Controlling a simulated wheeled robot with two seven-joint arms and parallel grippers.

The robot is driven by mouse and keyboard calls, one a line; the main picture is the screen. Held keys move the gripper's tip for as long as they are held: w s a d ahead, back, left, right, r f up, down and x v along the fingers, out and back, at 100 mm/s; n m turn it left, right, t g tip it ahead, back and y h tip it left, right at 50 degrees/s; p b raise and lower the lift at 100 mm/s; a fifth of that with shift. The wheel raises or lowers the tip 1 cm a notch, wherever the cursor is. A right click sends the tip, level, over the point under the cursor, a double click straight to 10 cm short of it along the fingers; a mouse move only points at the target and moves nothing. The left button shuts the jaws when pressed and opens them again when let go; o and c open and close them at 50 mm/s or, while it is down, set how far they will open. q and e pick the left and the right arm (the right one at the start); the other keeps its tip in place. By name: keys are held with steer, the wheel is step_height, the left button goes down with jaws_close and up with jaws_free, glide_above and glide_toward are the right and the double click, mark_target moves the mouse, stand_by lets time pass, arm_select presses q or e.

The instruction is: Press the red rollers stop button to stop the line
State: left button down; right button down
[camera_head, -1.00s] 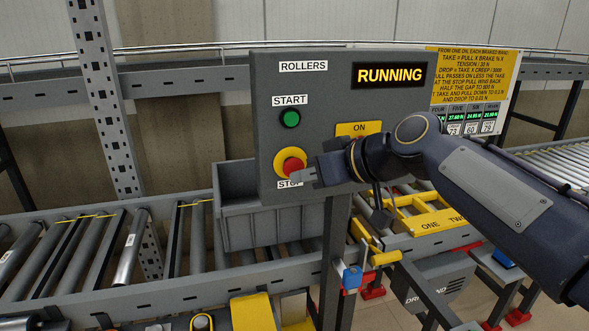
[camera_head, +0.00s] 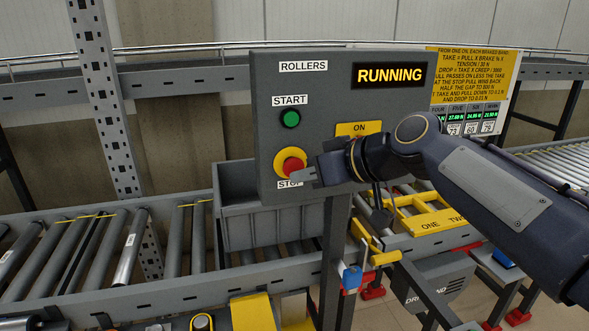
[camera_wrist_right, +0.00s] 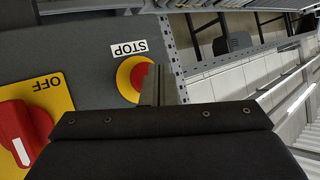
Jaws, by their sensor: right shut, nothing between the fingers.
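The red stop button (camera_head: 291,165) sits in a yellow ring on the grey control panel (camera_head: 270,110), just above the STOP label. It also shows in the right wrist view (camera_wrist_right: 138,76), partly covered by the fingers. My right gripper (camera_head: 303,177) is shut and empty, with its fingertips at the lower right of the button in the head view. In the right wrist view the shut fingers (camera_wrist_right: 160,82) overlap the button's edge. I cannot tell whether they touch it. The display (camera_head: 390,75) reads RUNNING. My left gripper is not in view.
A green START button (camera_head: 290,119) is above the stop button. A red rotary switch (camera_wrist_right: 22,135) on a yellow plate is beside it in the wrist view. A grey bin (camera_head: 265,222) stands below the panel. Roller conveyors (camera_head: 100,250) run along the left.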

steer(key=shift+w, duration=0.15)
steer(key=shift+w+a, duration=0.15)
steer(key=shift+w, duration=0.1)
steer(key=shift+w+a, duration=0.15)
steer(key=shift+w, duration=0.3)
stand_by(0.7)
stand_by(0.4)
steer(key=shift+s+d, duration=0.3)
steer(key=shift+s, duration=0.55)
steer(key=s, duration=0.1)
steer(key=s+d+b, duration=0.1)
steer(key=s, duration=0.2)
steer(key=shift+s+d, duration=0.25)
steer(key=shift+s, duration=0.15)
